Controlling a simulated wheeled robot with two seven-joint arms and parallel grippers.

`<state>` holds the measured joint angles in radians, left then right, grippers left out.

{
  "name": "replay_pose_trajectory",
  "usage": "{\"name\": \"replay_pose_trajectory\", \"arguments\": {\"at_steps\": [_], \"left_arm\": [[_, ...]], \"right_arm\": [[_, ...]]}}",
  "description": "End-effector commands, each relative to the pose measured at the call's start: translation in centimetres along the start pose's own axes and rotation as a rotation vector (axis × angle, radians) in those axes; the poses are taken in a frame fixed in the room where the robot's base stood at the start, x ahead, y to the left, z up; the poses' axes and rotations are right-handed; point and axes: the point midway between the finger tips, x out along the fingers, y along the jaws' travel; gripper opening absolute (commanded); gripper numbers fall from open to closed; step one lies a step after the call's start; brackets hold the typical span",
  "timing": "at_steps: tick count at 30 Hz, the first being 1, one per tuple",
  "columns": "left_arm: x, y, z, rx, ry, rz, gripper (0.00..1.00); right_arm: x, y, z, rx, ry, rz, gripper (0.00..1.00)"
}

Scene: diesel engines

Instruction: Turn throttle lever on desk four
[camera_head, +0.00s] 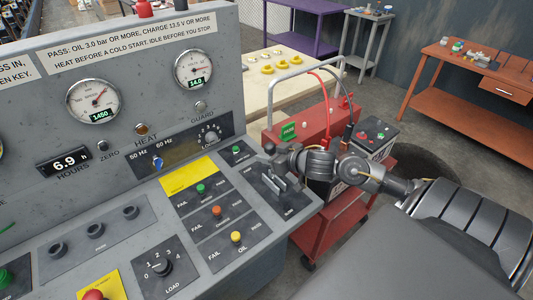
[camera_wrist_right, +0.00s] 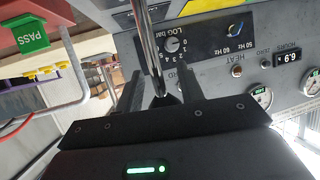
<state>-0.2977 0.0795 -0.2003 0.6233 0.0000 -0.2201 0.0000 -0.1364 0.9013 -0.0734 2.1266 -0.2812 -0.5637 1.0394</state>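The desk (camera_head: 130,185) is a grey sloping control panel. Near its right edge is a dark plate (camera_head: 291,205) with a metal lever (camera_head: 271,184) standing up from it. My right gripper (camera_head: 268,162) is just above and behind this lever, its fingers small and partly merged with the dark background. In the right wrist view, the two dark fingers of the right gripper (camera_wrist_right: 160,85) stand apart. A shiny metal rod (camera_wrist_right: 148,45) shows between them, with a gap on each side; I cannot tell if it is the throttle lever. No desk number is readable. My left gripper is out of view.
Indicator lights, a yellow label (camera_head: 188,175) and a selector knob (camera_head: 209,137) sit left of the lever. A red cart (camera_head: 330,222) with a battery (camera_head: 374,137) stands right of the desk. A green PASS tag (camera_head: 289,131) hangs nearby. An orange bench (camera_head: 470,90) is farther back.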

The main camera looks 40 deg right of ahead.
Motion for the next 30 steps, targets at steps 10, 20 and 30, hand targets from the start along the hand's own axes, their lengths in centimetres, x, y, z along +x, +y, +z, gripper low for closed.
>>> {"name": "replay_pose_trajectory", "arguments": {"at_steps": [10,20,30], "left_arm": [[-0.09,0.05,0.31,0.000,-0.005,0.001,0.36],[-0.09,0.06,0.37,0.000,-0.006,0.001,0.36],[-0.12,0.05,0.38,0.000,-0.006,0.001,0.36]], "right_arm": [[0.72,-0.07,0.04,-0.001,-0.001,-0.001,0.38],[0.70,-0.05,0.01,-0.001,0.000,-0.001,0.04],[0.67,0.03,-0.32,0.000,0.007,0.001,0.00]]}}
